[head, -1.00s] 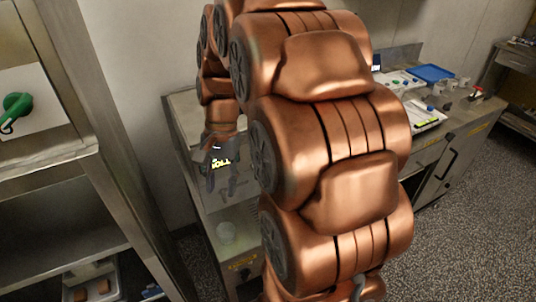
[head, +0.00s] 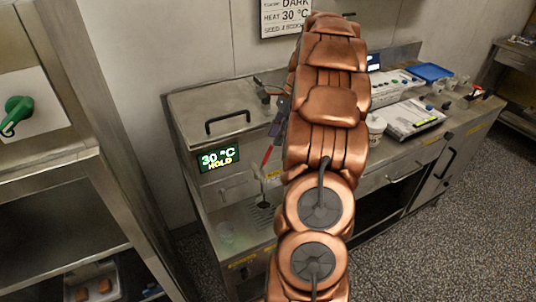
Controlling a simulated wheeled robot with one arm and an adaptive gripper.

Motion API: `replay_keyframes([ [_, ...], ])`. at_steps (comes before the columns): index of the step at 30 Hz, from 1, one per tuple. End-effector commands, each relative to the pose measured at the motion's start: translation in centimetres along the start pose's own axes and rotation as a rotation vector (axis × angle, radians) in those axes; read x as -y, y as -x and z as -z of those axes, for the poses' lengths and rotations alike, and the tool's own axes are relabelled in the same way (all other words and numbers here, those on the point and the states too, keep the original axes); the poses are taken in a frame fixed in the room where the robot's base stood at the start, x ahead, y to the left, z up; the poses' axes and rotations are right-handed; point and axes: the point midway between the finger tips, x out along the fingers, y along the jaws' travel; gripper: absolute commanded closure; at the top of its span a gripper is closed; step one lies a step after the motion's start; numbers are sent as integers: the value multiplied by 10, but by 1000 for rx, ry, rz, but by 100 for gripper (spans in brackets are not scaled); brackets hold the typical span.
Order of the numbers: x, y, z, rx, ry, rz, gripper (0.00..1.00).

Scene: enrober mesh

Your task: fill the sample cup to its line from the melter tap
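The melter (head: 185,112) is a steel box with a handled lid and a lit display (head: 219,157) reading 30 °C HOLD. Its tap (head: 257,172), with a red lever (head: 267,154), sticks out at the front beside my arm. My gripper (head: 273,104) is above the tap by the melter's right side, mostly hidden behind my arm. Its fingers cannot be made out.
A drip grate (head: 264,205) lies on the ledge under the tap. A white tub (head: 375,130), a board (head: 415,118) and a blue tray (head: 432,72) are on the counter to the right. A steel rack (head: 75,168) stands at the left.

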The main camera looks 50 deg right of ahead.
Motion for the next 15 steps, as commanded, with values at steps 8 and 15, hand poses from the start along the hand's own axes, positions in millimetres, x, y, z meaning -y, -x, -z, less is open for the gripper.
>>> replay_keyframes([
  [8, -2, -25, -1, 1, 0, -7, 61],
  [15, -1, -56, -2, 1, 1, -5, 61],
])
